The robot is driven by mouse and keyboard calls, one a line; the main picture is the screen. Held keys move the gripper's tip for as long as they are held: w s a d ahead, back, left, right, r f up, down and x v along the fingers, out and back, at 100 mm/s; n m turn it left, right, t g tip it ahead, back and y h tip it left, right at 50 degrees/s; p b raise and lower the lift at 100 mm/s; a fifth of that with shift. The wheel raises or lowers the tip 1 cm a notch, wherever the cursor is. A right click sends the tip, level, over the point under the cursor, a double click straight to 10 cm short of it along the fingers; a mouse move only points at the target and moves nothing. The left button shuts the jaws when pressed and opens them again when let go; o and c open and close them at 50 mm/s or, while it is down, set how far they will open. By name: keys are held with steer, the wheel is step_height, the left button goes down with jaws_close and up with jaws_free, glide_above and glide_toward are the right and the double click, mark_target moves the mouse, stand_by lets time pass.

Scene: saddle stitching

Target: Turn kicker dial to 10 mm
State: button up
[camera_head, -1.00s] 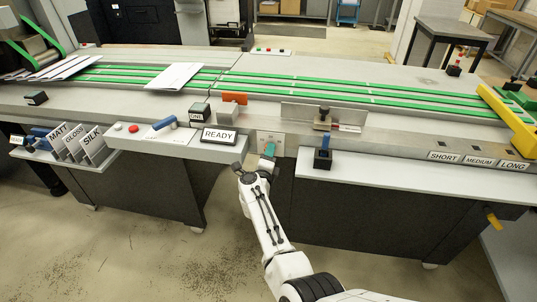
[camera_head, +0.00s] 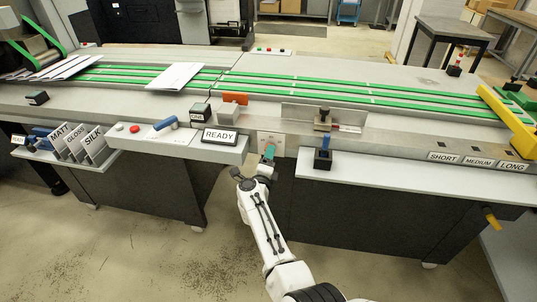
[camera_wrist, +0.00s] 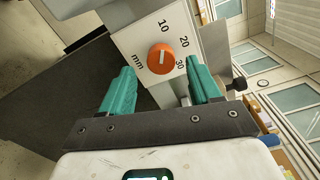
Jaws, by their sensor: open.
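The kicker dial (camera_wrist: 162,59) is a round orange knob with a pale pointer line, on a white plate (camera_wrist: 140,42) marked 10, 20, 30 and mm in the wrist view. The plate looks tilted there.
A READY sign (camera_head: 220,137) stands just left of the plate. A blue-topped black block (camera_head: 323,157) stands on the right shelf (camera_head: 400,186). A blue lever (camera_head: 165,122) is further left. Green belts (camera_head: 350,97) run along the machine top.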

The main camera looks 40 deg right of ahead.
steer(key=p+v, duration=0.2)
steer(key=v, duration=0.7)
steer(key=shift+d, duration=0.1)
steer(key=w+a+r+n+t+y, duration=0.1)
steer(key=a+r+n+t+y, duration=0.35)
steer(key=n+t+y, duration=0.7)
steer(key=s+a+f+n+g+y, duration=0.2)
steer(key=s+a+n+g+y, duration=0.4)
steer(key=n, duration=0.6)
steer(key=s+a+f+n+g, duration=0.1)
steer(key=s+f+n+g, duration=0.25)
steer(key=s, duration=0.35)
steer(key=s+a+f+n+g, duration=0.1)
steer(key=s+f+n+g, duration=0.15)
steer(key=s+g, duration=0.4)
steer(key=s+d+n+g+h, duration=0.1)
steer(key=s+g+h, duration=0.2)
steer(key=s, duration=1.6)
steer(key=shift+d+r+g, duration=0.2)
steer(key=shift+r+g, duration=0.2)
steer(key=shift+g, duration=0.85)
